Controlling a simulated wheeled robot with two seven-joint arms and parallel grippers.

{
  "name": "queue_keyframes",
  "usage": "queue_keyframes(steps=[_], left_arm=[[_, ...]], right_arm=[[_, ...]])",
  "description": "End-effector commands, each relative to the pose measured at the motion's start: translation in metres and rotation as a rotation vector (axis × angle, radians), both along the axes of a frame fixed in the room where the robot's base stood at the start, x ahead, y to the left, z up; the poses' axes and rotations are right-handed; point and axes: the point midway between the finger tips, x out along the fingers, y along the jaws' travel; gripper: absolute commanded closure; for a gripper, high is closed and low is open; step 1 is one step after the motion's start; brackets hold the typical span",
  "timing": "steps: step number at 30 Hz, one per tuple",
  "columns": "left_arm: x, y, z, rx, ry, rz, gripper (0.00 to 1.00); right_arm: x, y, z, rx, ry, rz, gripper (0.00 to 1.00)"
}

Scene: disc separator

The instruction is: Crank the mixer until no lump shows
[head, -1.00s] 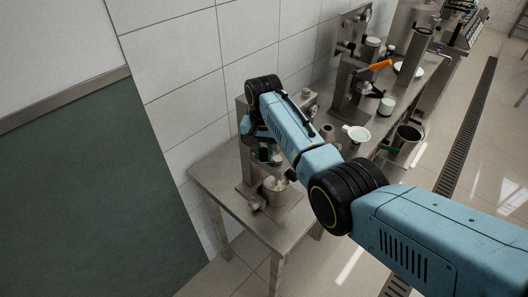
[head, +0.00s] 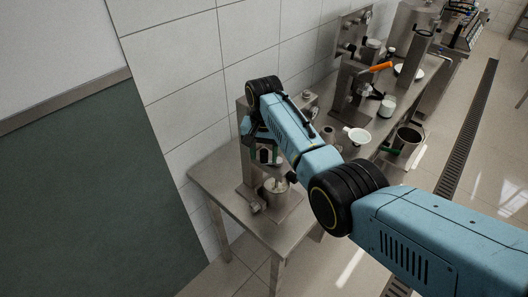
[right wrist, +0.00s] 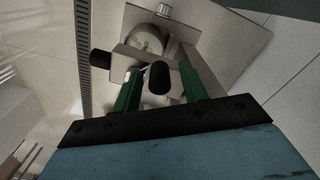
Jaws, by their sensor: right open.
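The mixer is a steel unit on a small steel table (head: 215,186); my right forearm hides part of it in the head view. Its round pot (head: 275,191) stands low at the front. In the right wrist view the pot (right wrist: 147,38) holds pale, uneven contents, partly covered by mixer parts. Lumps are too small to judge surely. My right gripper (head: 265,156) is above the pot, pointing down. In the right wrist view its green fingers (right wrist: 157,68) are open, on either side of a black knob (right wrist: 159,78), apparently the crank handle. I cannot tell whether they touch it. My left gripper is out of view.
A tiled wall runs behind the mixer. The floor at the right is clear.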

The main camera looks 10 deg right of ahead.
Motion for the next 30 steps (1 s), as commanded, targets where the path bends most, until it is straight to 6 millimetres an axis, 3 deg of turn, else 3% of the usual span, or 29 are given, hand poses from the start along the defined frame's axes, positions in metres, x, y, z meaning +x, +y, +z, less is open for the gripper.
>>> queue_keyframes(steps=[5, 17, 22, 30], left_arm=[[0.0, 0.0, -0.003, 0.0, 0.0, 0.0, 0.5], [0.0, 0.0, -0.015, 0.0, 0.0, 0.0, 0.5], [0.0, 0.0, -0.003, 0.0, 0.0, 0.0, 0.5], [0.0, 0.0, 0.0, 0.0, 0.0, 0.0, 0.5]], right_arm=[[0.001, 0.0, 0.017, 0.001, -0.006, 0.0, 0.57], [0.001, 0.0, 0.112, 0.001, -0.007, 0.0, 0.57], [0.001, 0.002, 0.127, 0.005, -0.006, 0.0, 0.57], [0.0, 0.0, 0.134, 0.002, -0.001, 0.0, 0.57]])
